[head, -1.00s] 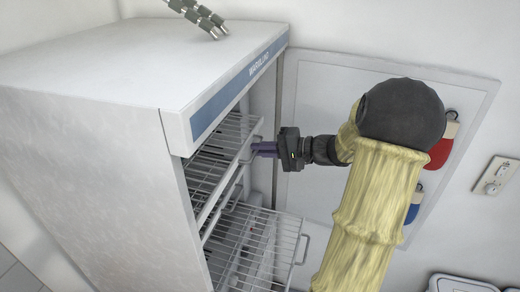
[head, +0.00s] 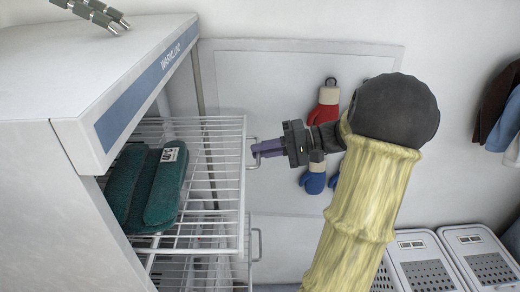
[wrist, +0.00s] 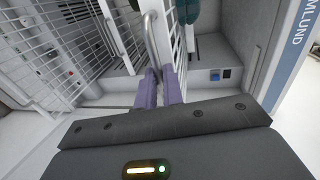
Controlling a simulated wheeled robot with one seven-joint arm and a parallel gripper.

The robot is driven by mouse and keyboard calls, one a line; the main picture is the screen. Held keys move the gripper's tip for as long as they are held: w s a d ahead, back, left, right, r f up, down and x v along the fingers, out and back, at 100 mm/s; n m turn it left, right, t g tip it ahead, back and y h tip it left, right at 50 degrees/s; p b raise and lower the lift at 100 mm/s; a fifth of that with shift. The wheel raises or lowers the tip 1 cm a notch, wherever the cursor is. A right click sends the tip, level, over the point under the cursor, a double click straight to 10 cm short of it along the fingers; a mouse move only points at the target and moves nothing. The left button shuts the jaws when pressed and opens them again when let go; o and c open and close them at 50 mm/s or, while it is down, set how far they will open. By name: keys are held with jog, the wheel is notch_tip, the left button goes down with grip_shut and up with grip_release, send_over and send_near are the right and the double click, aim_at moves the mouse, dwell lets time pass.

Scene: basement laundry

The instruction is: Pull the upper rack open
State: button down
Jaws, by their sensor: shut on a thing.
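The upper rack (head: 230,172) is a white wire shelf that stands well out of the white cabinet (head: 30,160) in the head view. Folded dark green cloths (head: 150,188) with a white tag lie on it. My gripper (head: 258,150) is at the front of the rack, its purple fingers shut on the rack's handle (head: 251,143). In the wrist view the fingers (wrist: 160,88) close around the metal bar of the handle (wrist: 151,38). The handle's lower part is hidden by the fingers there.
A lower wire rack (head: 200,272) with its own handle (head: 257,246) also stands out below. Red and blue mitts (head: 326,105) hang on the wall board behind my gripper. White hampers (head: 425,262) stand at the lower right.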

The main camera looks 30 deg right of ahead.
jog(key=shift+s+d, duration=0.15)
jog(key=shift+d, duration=0.1)
jog(key=c, duration=1.5)
grip_release()
jog(key=shift+c, duration=0.2)
jog(key=b+v, duration=0.4)
jog(key=v, duration=1.3)
jog(key=shift+d, duration=0.2)
